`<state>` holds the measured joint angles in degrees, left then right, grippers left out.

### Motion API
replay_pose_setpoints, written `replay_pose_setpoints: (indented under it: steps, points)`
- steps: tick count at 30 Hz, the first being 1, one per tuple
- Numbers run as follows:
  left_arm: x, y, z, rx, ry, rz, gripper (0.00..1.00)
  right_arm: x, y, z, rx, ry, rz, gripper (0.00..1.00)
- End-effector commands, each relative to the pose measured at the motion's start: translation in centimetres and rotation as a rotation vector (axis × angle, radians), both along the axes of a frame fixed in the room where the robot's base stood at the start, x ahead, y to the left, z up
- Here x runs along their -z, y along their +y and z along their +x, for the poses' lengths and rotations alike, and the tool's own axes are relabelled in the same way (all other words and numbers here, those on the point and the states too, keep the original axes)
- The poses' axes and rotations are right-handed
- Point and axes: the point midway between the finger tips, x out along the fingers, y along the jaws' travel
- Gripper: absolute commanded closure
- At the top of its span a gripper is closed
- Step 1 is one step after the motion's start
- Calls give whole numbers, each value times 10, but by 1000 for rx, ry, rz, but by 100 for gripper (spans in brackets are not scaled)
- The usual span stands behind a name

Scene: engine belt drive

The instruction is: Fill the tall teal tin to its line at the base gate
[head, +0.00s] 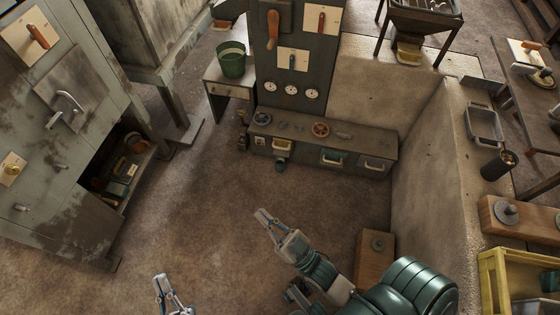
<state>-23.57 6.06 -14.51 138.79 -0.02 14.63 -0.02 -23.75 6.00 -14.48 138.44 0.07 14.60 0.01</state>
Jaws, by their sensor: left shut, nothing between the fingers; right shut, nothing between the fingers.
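I cannot pick out the tall teal tin or the base gate for certain. A dark green bucket (232,62) stands upright on a small side table at the upper middle. A small teal object (280,164) shows low at the front of the grey console, under a cream handle. A dark hopper on legs (424,22) stands at the top right, with a yellowish part (408,50) beneath it. My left gripper (160,278) is shut and empty at the bottom edge. My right gripper (263,215) is shut and empty over the floor, well short of the console.
The grey console (372,146) has knobs, a red wheel (320,129) and bins. A worn cabinet (60,120) with an open lower bay stands left. A concrete wall (430,150) bounds the right side. A wooden block (375,262) lies near my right arm. The middle floor is clear.

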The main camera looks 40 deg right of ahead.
Motion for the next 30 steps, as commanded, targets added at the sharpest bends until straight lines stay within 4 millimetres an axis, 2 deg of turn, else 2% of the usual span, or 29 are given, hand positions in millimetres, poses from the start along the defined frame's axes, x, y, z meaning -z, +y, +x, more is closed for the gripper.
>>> replay_pose_setpoints:
  steps: [30]
  points:
    - [-11, 0, 0, 0, -11, 0, 100, -6, 0, 0, 0, 0, 0, 100]
